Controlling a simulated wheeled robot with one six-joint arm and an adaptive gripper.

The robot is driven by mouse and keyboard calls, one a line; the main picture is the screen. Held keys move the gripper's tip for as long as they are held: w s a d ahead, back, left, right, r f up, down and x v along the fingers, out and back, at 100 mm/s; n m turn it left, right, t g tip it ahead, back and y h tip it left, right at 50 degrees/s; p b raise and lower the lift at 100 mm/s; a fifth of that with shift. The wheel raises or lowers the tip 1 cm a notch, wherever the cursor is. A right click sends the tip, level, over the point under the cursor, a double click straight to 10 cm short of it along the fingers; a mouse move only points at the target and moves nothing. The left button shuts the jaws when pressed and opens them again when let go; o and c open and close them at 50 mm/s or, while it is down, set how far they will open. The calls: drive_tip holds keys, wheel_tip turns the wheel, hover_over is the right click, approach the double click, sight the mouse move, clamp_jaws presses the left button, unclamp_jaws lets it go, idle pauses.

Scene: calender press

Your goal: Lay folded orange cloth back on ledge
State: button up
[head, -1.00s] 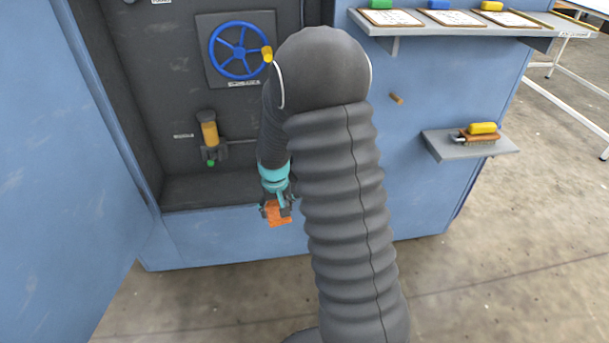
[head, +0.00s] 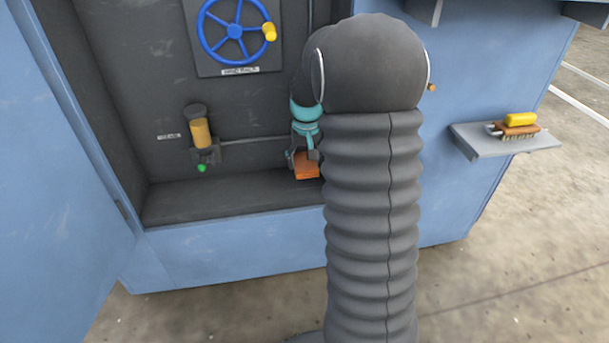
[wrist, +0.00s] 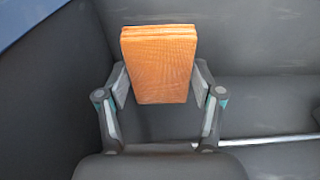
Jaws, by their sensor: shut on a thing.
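My gripper (head: 305,160) is shut on the folded orange cloth (head: 307,168). In the wrist view the cloth (wrist: 158,65) sits between the two fingers (wrist: 158,85), its layered folds showing at one edge. In the head view the gripper and cloth are in the right part of the dark recess, over the dark ledge (head: 230,198) at its bottom. I cannot tell whether the cloth touches the ledge. My arm hides the right end of the ledge.
A blue handwheel (head: 234,31) is on the recess's back wall. Below it are an amber cylinder fitting (head: 201,134) and a thin pipe (head: 253,140). A grey side shelf (head: 487,145) holds a brush (head: 516,130) and a yellow block (head: 520,119). The ledge's left part is clear.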

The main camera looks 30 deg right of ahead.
sight(305, 182)
drive_tip(key=shift+f+b, duration=0.4)
drive_tip(key=shift+f, duration=2.05)
drive_tip(key=shift+f, duration=0.2)
drive_tip(key=o, duration=1.2)
drive_tip(key=shift+r, duration=0.1)
